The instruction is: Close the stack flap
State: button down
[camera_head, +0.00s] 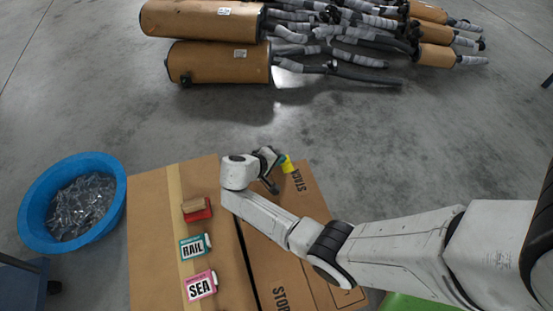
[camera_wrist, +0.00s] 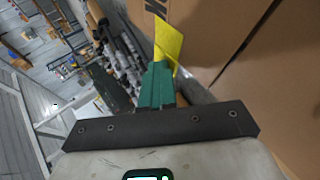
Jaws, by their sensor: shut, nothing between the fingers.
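The stack flap is a brown cardboard panel (camera_head: 303,195) marked "STACK" at the far right of the box; in the wrist view a large cardboard surface (camera_wrist: 215,25) with part of a dark letter shows close ahead. I cannot tell the flap's angle. My gripper (camera_head: 281,162) is shut and empty beside the flap's far end. Its green finger (camera_wrist: 158,85) points at the cardboard. A yellow piece (camera_wrist: 168,45) sits at the fingertips; whether it belongs to them is unclear. My arm hides part of the box top.
The box's left panel (camera_head: 150,225) carries a red-and-brown block (camera_head: 197,209), a RAIL tag (camera_head: 194,247) and a SEA tag (camera_head: 200,286). A blue tub (camera_head: 32,215) of clear packets stands left. Mufflers (camera_head: 215,62) lie beyond open floor.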

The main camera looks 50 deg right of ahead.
jog(key=d+r+p+v, duration=0.1)
jog(key=p+v, duration=0.4)
jog(key=v, duration=0.7)
jog(key=shift+w+r, duration=0.2)
jog(key=shift+r, duration=0.2)
jog(key=shift+a, duration=0.1)
